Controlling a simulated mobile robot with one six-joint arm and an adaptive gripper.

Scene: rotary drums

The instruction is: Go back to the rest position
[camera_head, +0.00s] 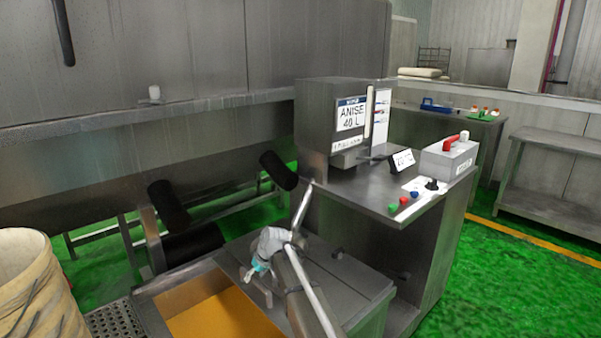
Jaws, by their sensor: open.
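My gripper (249,275) is small in the lower middle of the camera_head view, at the end of my bent arm. It points down and to the left, beside the right edge of an open tank (167,293) with orange-yellow contents. Its jaws are open and I see nothing held in them. A steel ledge lies below and to the right of it. The fingertips are too small to show whether they touch anything.
A steel cabinet (438,217) carries a dispenser labelled "ANISE 40 L" (314,121), coloured buttons and a red-handled switch box (447,160). Dark rollers (168,206) stand behind the tank. A beige barrel (35,283) is at left. Green floor (500,290) is clear at right.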

